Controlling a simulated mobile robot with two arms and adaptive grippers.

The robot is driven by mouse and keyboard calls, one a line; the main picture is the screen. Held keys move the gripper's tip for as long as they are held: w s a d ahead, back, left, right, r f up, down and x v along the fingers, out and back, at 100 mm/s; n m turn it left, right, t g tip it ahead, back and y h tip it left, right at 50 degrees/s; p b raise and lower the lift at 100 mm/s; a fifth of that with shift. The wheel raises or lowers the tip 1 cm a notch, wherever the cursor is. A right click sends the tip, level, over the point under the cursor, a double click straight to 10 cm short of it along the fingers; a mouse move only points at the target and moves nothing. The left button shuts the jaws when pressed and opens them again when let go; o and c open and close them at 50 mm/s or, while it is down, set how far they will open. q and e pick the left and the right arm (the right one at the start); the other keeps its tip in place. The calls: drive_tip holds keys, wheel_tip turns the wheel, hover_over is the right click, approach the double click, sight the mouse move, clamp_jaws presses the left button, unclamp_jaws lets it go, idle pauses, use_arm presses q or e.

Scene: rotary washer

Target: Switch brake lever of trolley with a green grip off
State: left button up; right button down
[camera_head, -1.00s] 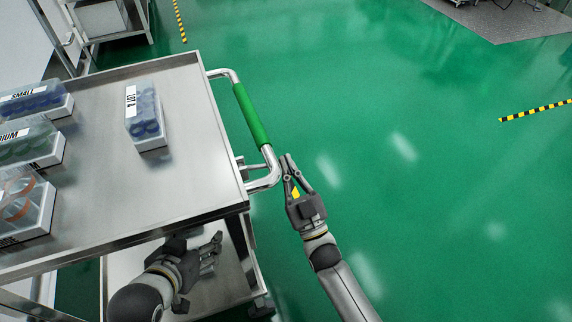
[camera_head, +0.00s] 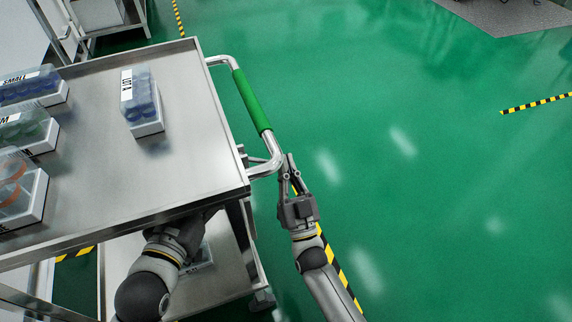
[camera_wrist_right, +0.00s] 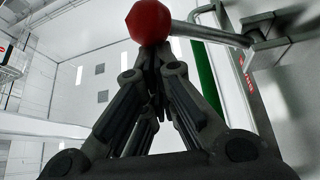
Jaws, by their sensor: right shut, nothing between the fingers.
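The trolley (camera_head: 110,185) has a steel top and a side handle with a green grip (camera_head: 252,101). The green grip also shows in the right wrist view (camera_wrist_right: 206,78). There, a red ball knob (camera_wrist_right: 148,20) sits on the end of a metal rod (camera_wrist_right: 212,33), just at my right fingertips. I cannot tell whether they touch. The knob is not visible in the head view. My right gripper (camera_head: 289,170) is shut and empty, close to the near bend of the handle. My left arm (camera_head: 160,262) reaches under the trolley top, which hides its gripper.
A clear box of blue parts (camera_head: 140,98) stands on the trolley, with several more boxes at its left edge. A lower shelf (camera_head: 225,270) lies under the top. The green floor (camera_head: 420,200) to the right is free, apart from striped tape.

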drive_tip(key=shift+f, duration=0.15)
drive_tip(key=v, duration=1.2)
idle(0.4)
